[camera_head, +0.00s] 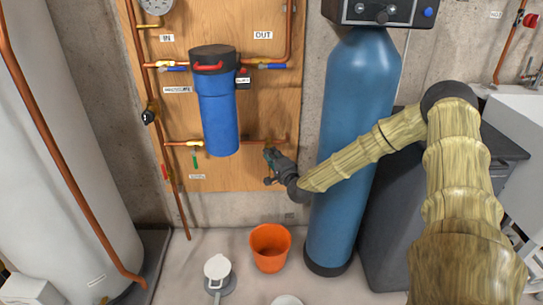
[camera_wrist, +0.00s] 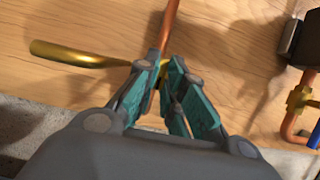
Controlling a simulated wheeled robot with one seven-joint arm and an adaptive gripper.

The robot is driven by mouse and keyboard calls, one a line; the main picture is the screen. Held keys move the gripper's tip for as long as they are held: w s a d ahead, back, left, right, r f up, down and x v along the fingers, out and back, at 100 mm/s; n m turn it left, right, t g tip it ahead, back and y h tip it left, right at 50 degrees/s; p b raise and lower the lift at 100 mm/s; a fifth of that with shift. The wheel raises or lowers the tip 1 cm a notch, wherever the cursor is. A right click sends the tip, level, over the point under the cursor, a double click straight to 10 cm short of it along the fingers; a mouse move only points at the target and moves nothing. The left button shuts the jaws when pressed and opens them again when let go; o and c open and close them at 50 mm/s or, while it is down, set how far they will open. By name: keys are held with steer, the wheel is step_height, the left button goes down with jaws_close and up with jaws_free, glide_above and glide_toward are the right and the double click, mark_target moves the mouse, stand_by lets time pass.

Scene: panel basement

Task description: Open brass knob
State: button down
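A brass fitting with a long gold lever (camera_wrist: 75,54) sits on the copper pipe (camera_wrist: 171,25) in the wrist view; the lever points left from the pipe. I take it to be the brass knob. My gripper (camera_wrist: 160,72) has its teal fingers angled inward, with the tips on either side of the brass at the lever's root. A narrow gap shows between the tips; I cannot tell whether both touch the brass. In the head view my gripper (camera_head: 268,153) is at the lower copper pipe, right of the blue filter housing (camera_head: 219,117), and largely hides the fitting.
The wooden panel (camera_head: 268,100) carries pipes and other valves. A tall blue tank (camera_head: 350,130) stands close to the right of my gripper. An orange bucket (camera_head: 270,246) and a white-lidded container (camera_head: 217,268) stand on the floor below. A white cylinder (camera_head: 55,150) is at left.

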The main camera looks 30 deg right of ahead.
steer(key=shift+r+p, duration=0.15)
steer(key=shift+p, duration=0.15)
steer(key=n+g+p, duration=0.1)
steer(key=n+p, duration=0.1)
steer(key=p, duration=0.1)
steer(key=n+g+p, duration=0.1)
steer(key=n+p, duration=0.2)
steer(key=r+n+g+h+p, duration=0.1)
steer(key=n+p, duration=0.2)
steer(key=p, duration=0.1)
steer(key=shift+w+a+g, duration=0.15)
steer(key=shift+g, duration=0.25)
steer(key=n+p, duration=0.1)
steer(key=n+g+h+p, duration=0.1)
steer(key=shift+w+a+n+h, duration=0.1)
steer(key=shift+a+n+h, duration=0.05)
steer(key=shift+n+h, duration=0.15)
steer(key=shift+f+n+g+h+p, duration=0.15)
steer(key=shift+n+g+h+p, duration=0.55)
steer(key=shift+n, duration=0.3)
steer(key=c, duration=1.5)
jaws_free()
steer(key=shift+f, duration=0.1)
